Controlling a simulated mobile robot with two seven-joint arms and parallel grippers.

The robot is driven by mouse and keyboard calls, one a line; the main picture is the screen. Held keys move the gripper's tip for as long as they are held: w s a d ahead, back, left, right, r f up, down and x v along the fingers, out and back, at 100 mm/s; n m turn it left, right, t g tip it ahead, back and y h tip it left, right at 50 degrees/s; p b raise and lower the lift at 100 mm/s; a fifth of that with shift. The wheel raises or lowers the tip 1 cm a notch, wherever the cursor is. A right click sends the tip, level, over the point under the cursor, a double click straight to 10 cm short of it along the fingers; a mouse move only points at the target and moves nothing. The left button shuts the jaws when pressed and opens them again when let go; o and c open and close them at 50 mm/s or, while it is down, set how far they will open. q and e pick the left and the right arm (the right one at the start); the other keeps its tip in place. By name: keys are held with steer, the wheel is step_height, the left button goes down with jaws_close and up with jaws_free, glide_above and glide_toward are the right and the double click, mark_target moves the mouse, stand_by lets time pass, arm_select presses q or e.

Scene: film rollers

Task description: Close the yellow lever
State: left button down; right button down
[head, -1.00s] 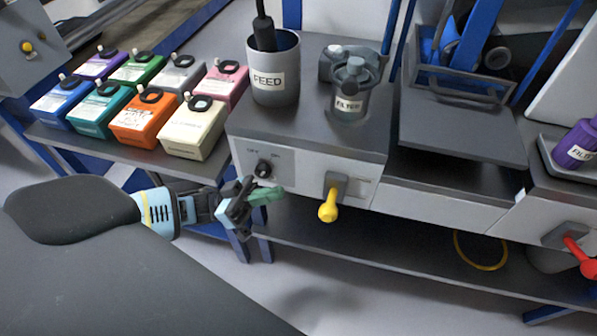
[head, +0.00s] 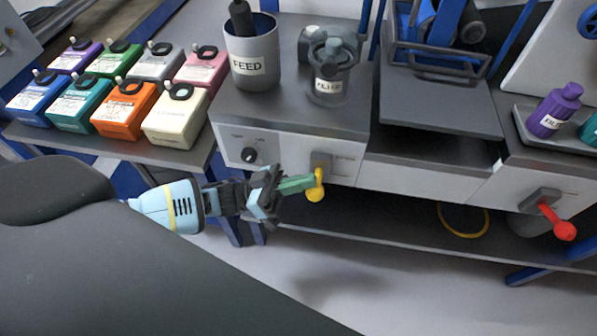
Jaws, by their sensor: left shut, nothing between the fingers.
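The yellow lever (head: 316,192) hangs downward from a grey mount on the front panel of the grey machine (head: 295,118), in the middle of the head view. My left gripper (head: 312,181) is shut, with nothing between its green fingers. Its fingertips are at the left side of the lever and overlap it in the picture; whether they touch it I cannot tell. My right gripper is not in view.
A black knob (head: 250,156) sits on the panel left of the lever. A red lever (head: 557,222) is on the machine at right. A FEED cup (head: 252,66) and a filter jar (head: 328,85) stand on top. Several coloured boxes (head: 122,113) fill the left shelf.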

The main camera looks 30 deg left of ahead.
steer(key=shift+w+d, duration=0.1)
arm_select(q)
steer(key=shift+f, duration=0.1)
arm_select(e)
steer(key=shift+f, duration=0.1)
